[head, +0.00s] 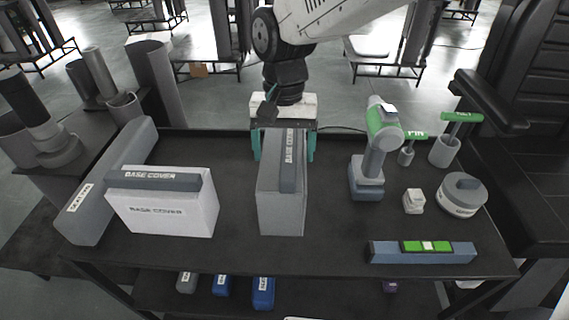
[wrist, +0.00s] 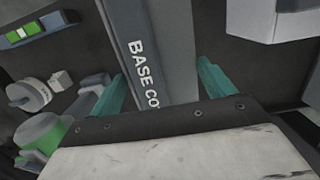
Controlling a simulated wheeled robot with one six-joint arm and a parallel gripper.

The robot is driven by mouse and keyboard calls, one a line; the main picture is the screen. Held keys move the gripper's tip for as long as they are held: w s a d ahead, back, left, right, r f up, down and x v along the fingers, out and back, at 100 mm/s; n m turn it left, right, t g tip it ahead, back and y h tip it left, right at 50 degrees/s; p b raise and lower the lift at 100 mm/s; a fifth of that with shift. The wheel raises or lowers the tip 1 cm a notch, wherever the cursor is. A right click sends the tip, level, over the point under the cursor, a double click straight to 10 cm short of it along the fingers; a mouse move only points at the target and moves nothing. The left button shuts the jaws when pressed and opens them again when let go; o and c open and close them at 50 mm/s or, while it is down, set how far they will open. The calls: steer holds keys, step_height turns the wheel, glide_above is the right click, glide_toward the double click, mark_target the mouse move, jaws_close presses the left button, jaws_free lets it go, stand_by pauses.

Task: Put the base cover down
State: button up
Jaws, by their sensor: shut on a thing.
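A grey box-shaped base cover (head: 281,205) with a darker top strip stands upright on the middle of the black table. Its "BASE COVER" label shows in the wrist view (wrist: 160,40). My gripper (head: 284,146) is shut on its far end, with one teal finger on each side. The fingers also show in the wrist view (wrist: 160,85). In the head view the cover's lower edge appears at the tabletop; I cannot tell whether it bears fully on it. A second base cover (head: 165,213), white with a grey top, stands to the left.
A long grey box (head: 107,180) lies at the table's left edge. A drill (head: 372,150), a small white block (head: 414,201), a round grey device (head: 462,195) and a level (head: 422,252) stand on the right. Bare tabletop (head: 240,215) lies between the covers.

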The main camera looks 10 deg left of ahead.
steer(key=shift+f, duration=2.15)
steer(key=o, duration=1)
steer(key=r, duration=0.4)
steer(key=w+r, duration=0.1)
steer(key=r, duration=0.7)
steer(key=shift+w, duration=0.2)
